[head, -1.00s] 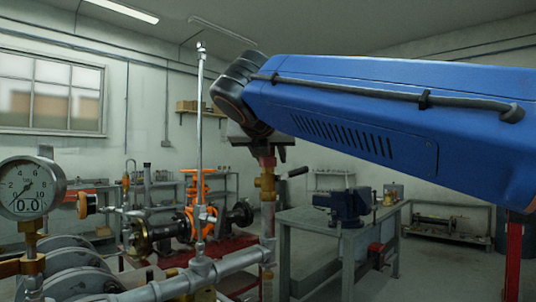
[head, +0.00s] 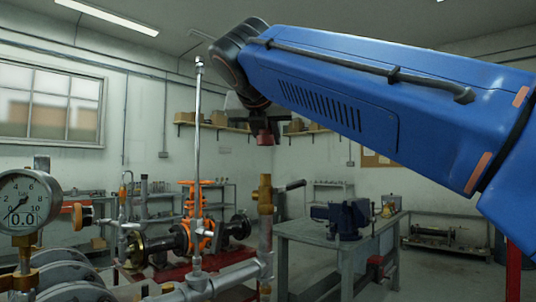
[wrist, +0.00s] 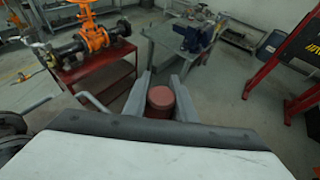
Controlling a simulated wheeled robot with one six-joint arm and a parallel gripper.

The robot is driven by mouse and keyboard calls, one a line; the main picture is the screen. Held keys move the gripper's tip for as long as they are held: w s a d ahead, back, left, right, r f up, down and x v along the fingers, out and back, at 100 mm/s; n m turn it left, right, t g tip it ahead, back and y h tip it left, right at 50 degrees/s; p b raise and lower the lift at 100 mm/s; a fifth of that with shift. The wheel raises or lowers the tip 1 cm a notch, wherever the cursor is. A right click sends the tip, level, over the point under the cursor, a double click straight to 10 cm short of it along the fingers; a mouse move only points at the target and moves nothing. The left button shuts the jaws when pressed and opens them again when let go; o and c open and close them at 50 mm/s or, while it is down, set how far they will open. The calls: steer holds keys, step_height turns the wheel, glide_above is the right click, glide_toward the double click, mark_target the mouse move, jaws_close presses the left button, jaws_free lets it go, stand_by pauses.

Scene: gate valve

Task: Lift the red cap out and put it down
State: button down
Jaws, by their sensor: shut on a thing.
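The red cap (head: 264,138) hangs below my gripper (head: 266,122) in the head view, in the air above the brass valve fitting (head: 265,190) on the vertical pipe. A clear gap shows between the cap and the top of the fitting. In the wrist view the red cap (wrist: 160,100) sits between the two grey fingers of my gripper (wrist: 161,92), which is shut on it. The cap's far side and underside are hidden in the wrist view.
A grey workbench (head: 310,225) with a blue vise (head: 343,216) stands to the right. An orange gate valve (head: 196,215) is on a red cart (wrist: 92,80) to the left. A pressure gauge (head: 28,203) and pipework fill the lower left. A thin upright pipe (head: 197,150) rises left of my gripper.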

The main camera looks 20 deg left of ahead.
step_height(320, 180, up, 7)
stand_by(1.3)
steer(key=shift+f, duration=0.1)
stand_by(0.4)
